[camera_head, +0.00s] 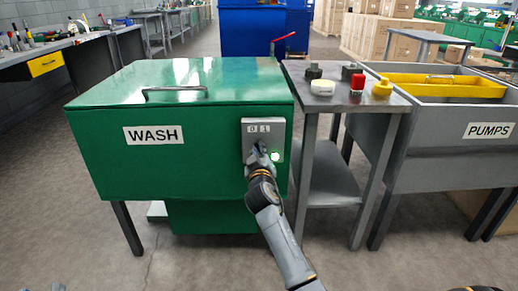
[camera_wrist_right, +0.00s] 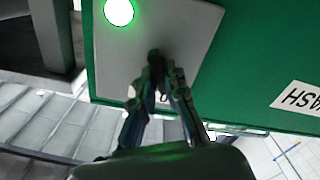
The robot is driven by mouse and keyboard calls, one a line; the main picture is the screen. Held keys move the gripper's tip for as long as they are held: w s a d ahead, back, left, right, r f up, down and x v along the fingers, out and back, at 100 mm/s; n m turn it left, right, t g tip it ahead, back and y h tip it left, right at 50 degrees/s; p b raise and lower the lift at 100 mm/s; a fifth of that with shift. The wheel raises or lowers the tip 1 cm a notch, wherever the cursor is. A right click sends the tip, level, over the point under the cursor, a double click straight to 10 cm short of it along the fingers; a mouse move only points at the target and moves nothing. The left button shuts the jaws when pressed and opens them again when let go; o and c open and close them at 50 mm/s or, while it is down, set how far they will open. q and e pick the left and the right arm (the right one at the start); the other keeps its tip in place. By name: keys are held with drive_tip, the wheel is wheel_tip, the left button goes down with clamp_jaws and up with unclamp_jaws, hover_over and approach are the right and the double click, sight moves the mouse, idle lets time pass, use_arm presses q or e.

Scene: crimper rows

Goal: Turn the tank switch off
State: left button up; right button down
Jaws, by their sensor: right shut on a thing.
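The green wash tank (camera_head: 100,165) stands at the centre left with a "WASH" label. A grey switch plate (camera_head: 250,128) marked "0 1" is on its front right, with a green lamp (camera_head: 275,156) lit at its lower right. My right gripper (camera_head: 258,147) is at the plate and covers the switch knob in the head view. In the right wrist view the gripper (camera_wrist_right: 158,65) is shut on the dark switch knob (camera_wrist_right: 154,55); the plate (camera_wrist_right: 190,45) and the lit lamp (camera_wrist_right: 119,11) show behind. Which mark the knob points to is hard to tell. My left gripper is not in view.
A grey side table (camera_head: 337,99) right of the tank holds several small items, among them a red one (camera_head: 357,83) and a yellow one (camera_head: 382,87). A grey "PUMPS" bin (camera_head: 445,148) stands further right. The floor in front is clear.

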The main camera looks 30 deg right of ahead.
drive_tip(key=c, duration=1.4)
unclamp_jaws()
drive_tip(key=v, duration=1.2)
